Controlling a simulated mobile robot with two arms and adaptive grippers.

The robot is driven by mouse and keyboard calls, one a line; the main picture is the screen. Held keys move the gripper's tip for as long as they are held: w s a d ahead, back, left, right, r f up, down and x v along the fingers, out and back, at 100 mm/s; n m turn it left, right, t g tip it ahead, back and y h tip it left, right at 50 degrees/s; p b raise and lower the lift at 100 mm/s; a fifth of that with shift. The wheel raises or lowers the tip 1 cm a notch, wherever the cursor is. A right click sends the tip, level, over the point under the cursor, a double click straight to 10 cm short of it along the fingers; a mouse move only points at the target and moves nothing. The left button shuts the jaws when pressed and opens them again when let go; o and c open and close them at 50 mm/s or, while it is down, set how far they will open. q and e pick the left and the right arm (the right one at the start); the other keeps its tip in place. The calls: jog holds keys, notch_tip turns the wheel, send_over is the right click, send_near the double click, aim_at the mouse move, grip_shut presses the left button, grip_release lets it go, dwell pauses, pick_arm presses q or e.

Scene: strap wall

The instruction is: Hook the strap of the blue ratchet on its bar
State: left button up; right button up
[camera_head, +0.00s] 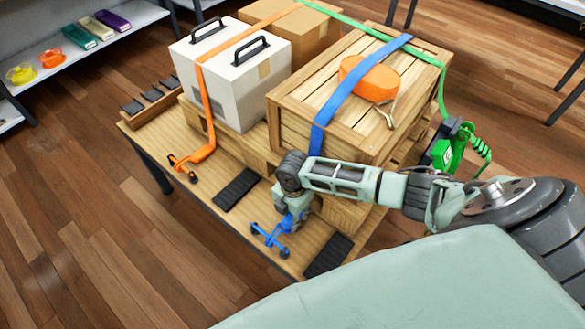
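The blue strap (350,83) runs over the wooden crate and down its front face, where my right arm covers its lower part. The blue ratchet or bar fitting (272,238) is at the front edge of the wooden platform. My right gripper (290,215) reaches in from the right and points down just above and behind this fitting. Some blue shows at its fingertips, but I cannot tell whether it grips the strap or whether the strap touches the bar. My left gripper is not in view.
An orange strap (204,105) crosses a white case (225,75) to an orange fitting (180,165). The crate (300,95) carries an orange round item (370,78). A green strap (385,38) leads to a green ratchet (447,146). Black pads (238,190) lie along the platform.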

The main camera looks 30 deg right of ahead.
jog(key=shift+w+d, duration=0.15)
jog(key=shift+d, duration=0.25)
jog(key=o, duration=1.3)
notch_tip(320, 180, up, 12)
jog(key=shift+a, duration=0.25)
